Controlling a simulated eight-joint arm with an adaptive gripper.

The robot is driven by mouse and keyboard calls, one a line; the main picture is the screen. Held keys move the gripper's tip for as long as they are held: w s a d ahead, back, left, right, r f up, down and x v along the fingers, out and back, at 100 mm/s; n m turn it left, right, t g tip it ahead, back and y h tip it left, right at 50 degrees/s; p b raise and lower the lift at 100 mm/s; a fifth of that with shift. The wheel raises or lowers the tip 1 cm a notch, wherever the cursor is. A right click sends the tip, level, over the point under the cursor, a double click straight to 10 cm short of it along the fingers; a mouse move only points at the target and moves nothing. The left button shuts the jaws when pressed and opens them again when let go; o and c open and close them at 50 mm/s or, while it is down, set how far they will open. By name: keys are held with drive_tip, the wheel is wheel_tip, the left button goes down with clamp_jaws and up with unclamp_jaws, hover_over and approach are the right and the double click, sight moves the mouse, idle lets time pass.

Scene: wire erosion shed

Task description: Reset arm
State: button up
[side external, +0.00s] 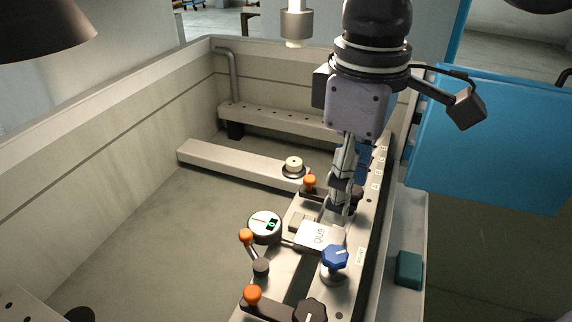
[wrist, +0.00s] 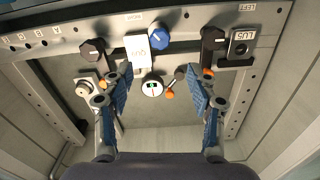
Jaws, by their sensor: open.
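My gripper (side external: 338,207) hangs low over the clamping rail on the tank's right side. In the wrist view its two blue-padded fingers (wrist: 163,82) are spread wide with nothing held between them. A round white dial gauge (side external: 265,226) shows between the fingers in the wrist view (wrist: 152,88). Beside it stands a short lever with an orange ball (side external: 246,236), tilted away from its dark base. A pale lettered block (side external: 318,236) lies close to my fingertips; whether they touch it is unclear. A blue knob (side external: 335,258) stands beside the block.
Orange-tipped clamps (side external: 309,182) (side external: 252,294) and a black knob (side external: 310,312) line the rail. A white round piece (side external: 293,164) sits on a cross bar (side external: 225,159). A blue panel (side external: 490,140) and teal block (side external: 408,268) are at right.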

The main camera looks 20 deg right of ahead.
drive_tip(key=w+d+f+m+t, duration=0.1)
drive_tip(key=d+f+m+t, duration=0.1)
drive_tip(key=d+f, duration=0.3)
drive_tip(key=w+d+f+m+t, duration=0.1)
drive_tip(key=d+f, duration=0.5)
drive_tip(key=d, duration=0.8)
drive_tip(key=w+d+f+m+t, duration=0.1)
drive_tip(key=d+f+m+t, duration=0.3)
drive_tip(key=d, duration=0.5)
drive_tip(key=shift+d+f+m, duration=0.25)
drive_tip(key=shift+f+m, duration=0.05)
drive_tip(key=shift+f, duration=0.5)
